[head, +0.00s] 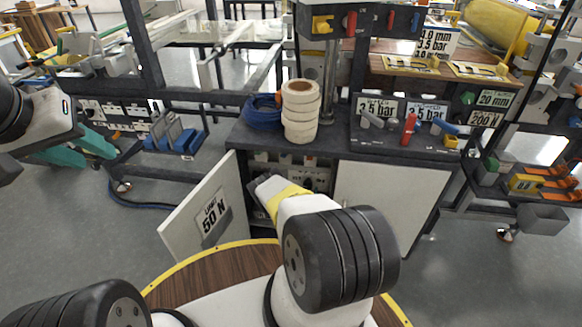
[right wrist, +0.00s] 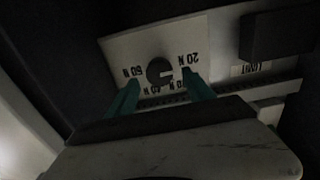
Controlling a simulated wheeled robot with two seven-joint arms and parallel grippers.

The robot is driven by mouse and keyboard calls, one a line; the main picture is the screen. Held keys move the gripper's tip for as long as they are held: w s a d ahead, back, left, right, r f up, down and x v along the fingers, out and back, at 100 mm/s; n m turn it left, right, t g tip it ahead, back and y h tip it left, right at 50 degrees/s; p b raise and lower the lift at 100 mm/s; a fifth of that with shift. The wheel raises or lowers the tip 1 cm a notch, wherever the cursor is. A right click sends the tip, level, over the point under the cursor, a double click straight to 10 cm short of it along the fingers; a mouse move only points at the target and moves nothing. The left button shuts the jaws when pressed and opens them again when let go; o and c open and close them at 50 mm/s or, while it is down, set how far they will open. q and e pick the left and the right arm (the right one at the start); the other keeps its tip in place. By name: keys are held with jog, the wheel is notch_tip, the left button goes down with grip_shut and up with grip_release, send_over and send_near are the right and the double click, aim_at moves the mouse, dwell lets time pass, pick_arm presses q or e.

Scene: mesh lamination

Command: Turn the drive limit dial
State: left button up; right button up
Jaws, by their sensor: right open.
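The drive limit dial (right wrist: 160,70) is a dark round knob with a notch, on a pale scale plate (right wrist: 125,48) in the right wrist view. The plate reads 60 N on the left, 20 N on the right and a partly hidden mark between, all upside down. My right gripper's teal fingers (right wrist: 160,82) are open, one to each side and just short of the dial; contact cannot be told. In the head view my right wrist reaches into the dark cabinet (head: 308,172), hiding gripper and dial. My left gripper (head: 98,153) is open and empty at the left.
The cabinet's open door (head: 185,225) carries a LIMIT 50 N card (head: 213,217). A white panel (head: 385,195) closes the cabinet's right side. A dark block (right wrist: 278,35) juts out right of the dial. Tape rolls (head: 301,112) and a blue coil (head: 262,113) stand on top.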

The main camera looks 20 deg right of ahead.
aim_at(307, 187)
jog(key=shift+x, duration=1.5)
grip_shut()
